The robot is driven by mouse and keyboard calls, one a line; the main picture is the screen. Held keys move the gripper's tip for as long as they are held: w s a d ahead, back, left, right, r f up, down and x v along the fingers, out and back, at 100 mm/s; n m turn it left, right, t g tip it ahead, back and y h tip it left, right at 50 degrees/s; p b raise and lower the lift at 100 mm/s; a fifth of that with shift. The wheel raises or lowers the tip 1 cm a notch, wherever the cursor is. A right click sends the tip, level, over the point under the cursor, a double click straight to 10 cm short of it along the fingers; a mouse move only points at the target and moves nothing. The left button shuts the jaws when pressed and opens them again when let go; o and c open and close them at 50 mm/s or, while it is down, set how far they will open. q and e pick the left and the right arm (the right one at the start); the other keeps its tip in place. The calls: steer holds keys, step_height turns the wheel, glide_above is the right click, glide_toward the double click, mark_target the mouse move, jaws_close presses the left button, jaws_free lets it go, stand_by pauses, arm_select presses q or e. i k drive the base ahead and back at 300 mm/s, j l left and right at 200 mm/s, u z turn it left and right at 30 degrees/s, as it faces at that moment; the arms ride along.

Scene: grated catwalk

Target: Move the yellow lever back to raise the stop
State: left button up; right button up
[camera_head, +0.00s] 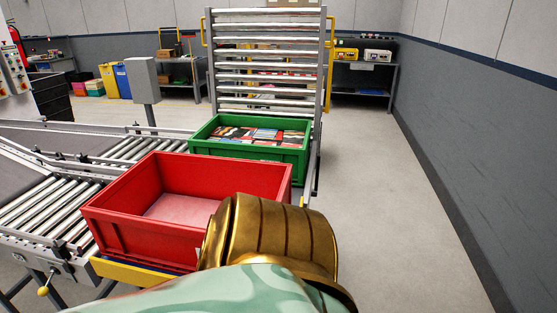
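A small yellow knob on a short lever (43,291) sticks out low at the front of the roller conveyor, at the lower left. A yellow bar (125,272) lies along the near lower edge of an empty red crate (118,243); I cannot tell whether it is the stop. The red crate sits on the conveyor. A gold and mint-green arm part of mine covers the crate's near right corner and the bar's right end. No fingers of either gripper show, and the lever stands clear of my arm.
A green crate (250,169) with flat, coloured items stands behind the red crate. Beyond it rises a tall roller rack (270,62). Conveyor rollers (45,207) run at left, near a grey box on a post (143,80). Open floor (372,200) lies at right, before a grey wall.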

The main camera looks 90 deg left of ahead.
mark_target(44, 291)
steer(key=k+u, duration=0.25)
steer(key=k, duration=0.25)
steer(key=k+j+u, duration=0.3)
steer(key=k, duration=0.2)
steer(key=k+u, duration=0.1)
steer(key=u, duration=0.7)
steer(key=k+u, duration=0.15)
steer(key=u, duration=0.25)
